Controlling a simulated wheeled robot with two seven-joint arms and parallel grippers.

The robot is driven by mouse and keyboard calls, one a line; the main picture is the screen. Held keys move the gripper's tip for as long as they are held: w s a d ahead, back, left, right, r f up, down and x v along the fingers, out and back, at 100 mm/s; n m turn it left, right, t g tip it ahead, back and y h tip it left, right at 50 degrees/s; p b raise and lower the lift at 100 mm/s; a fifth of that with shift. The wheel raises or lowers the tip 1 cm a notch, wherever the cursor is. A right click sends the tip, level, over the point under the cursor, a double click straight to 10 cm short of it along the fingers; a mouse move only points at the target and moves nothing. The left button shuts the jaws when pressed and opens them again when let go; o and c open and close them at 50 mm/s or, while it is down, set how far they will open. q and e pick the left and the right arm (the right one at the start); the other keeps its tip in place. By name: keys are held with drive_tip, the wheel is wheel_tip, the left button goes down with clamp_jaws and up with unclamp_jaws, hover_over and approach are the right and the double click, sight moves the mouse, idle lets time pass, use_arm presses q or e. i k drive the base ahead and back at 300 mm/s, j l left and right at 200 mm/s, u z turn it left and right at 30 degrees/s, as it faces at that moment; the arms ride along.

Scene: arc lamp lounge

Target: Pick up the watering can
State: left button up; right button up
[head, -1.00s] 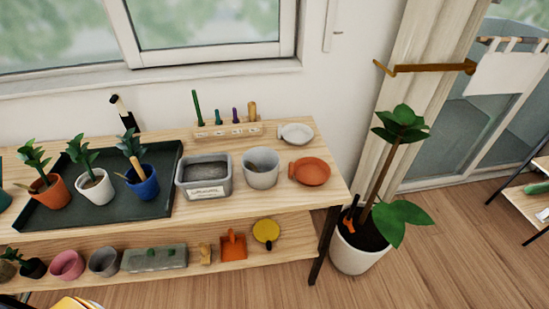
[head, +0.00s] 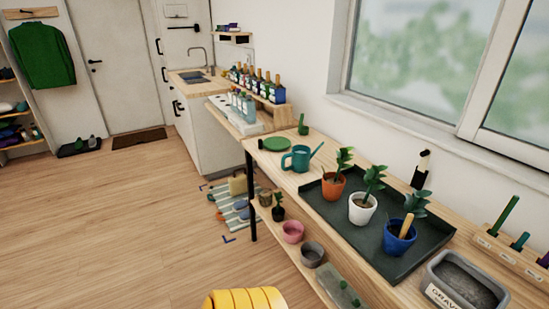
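The teal watering can (head: 300,158) stands upright at the far left end of the wooden bench top (head: 283,180). Its spout points to the right and its handle is on the left. Neither of my grippers shows in the head view.
The tray holds an orange pot (head: 333,185), a white pot (head: 362,208) and a blue pot (head: 400,237). A grey gravel bin (head: 465,283) is at right. A yellow ribbed object (head: 245,299) stands in front of the bench. The floor (head: 110,220) at left is clear.

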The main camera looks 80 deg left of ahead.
sight(301, 156)
drive_tip(key=u, duration=2.2)
